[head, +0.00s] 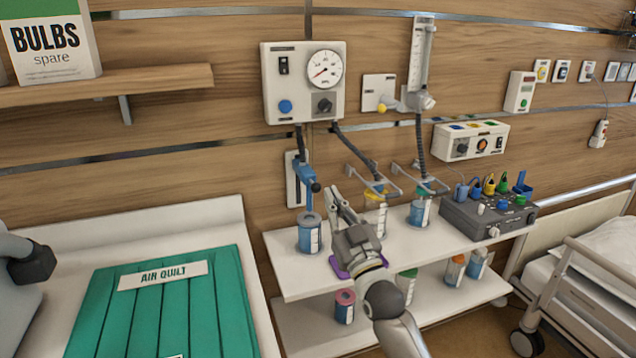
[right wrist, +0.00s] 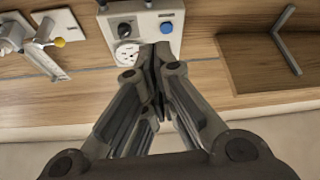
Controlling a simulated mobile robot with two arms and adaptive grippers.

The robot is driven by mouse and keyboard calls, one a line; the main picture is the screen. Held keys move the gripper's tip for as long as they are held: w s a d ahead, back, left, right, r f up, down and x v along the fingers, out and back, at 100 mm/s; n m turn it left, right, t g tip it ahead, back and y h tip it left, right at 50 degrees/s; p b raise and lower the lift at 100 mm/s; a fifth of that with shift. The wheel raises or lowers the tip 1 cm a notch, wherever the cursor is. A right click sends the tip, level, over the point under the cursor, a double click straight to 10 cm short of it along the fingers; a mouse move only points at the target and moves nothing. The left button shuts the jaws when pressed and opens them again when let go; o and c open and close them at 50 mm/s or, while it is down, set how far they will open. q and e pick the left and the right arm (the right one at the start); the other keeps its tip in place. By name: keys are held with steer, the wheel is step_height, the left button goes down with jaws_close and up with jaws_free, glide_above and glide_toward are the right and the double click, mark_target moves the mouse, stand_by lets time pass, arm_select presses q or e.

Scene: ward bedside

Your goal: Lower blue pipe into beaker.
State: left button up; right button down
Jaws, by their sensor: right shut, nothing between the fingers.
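My left gripper is out of view.
The gauge box (head: 304,85) is on the wall above. Beakers under yellow (head: 376,220) and green (head: 420,212) parts stand to the right, near wire brackets and a grey control box (head: 487,214). A green quilt (head: 160,310) covers the left surface. More containers occupy the lower shelf.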

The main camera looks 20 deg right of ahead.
steer(key=shift+w, duration=0.1)
steer(key=p+x, duration=0.2)
steer(key=x, duration=0.8)
steer(key=f, duration=0.4)
steer(key=shift+w+d, duration=0.1)
steer(key=shift+d, duration=0.15)
